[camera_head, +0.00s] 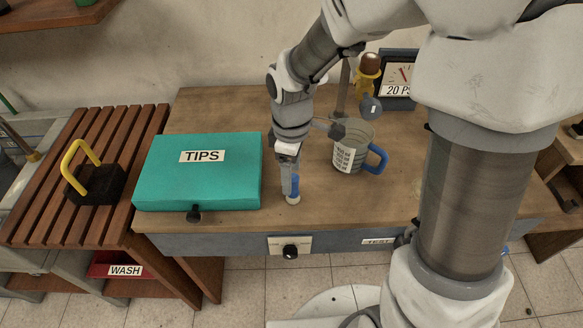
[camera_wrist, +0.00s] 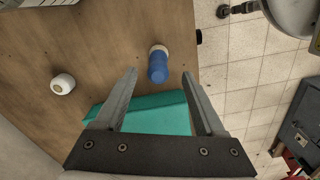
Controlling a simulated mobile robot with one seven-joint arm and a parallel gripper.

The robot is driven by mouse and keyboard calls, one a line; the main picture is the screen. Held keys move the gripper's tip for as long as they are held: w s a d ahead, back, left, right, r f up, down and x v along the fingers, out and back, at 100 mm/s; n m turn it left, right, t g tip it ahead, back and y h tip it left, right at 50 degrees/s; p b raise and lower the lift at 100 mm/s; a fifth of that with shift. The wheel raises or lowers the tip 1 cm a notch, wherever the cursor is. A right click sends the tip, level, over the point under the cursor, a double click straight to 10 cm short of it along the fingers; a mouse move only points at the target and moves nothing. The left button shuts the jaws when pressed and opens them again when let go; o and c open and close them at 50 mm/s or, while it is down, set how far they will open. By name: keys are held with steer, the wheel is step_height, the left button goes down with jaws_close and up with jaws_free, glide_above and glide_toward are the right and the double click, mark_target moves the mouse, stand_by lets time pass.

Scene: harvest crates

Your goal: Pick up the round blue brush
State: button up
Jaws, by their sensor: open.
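The round blue brush (camera_head: 294,188) stands near the front edge of the wooden table, just right of the teal box, with a pale base. It also shows in the wrist view (camera_wrist: 158,68), its blue body between and slightly beyond the fingertips. My gripper (camera_head: 288,178) points down at the brush, and its fingers partly cover it in the head view. In the wrist view my gripper (camera_wrist: 160,75) is open, with a finger on each side of the brush and visible gaps. The brush appears to be resting on the table.
A teal box (camera_head: 200,180) labelled TIPS is close on the left. A measuring jug (camera_head: 345,155) with a blue handle stands to the right. A gauge (camera_head: 398,75) and a yellow-brown item (camera_head: 367,75) are behind. A small white round object (camera_wrist: 63,84) shows in the wrist view.

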mark_target(293, 187)
steer(key=f, duration=0.2)
steer(key=f+b, duration=0.1)
steer(key=f, duration=0.2)
steer(key=shift+d+f, duration=0.2)
steer(key=shift+f, duration=0.15)
jaws_close()
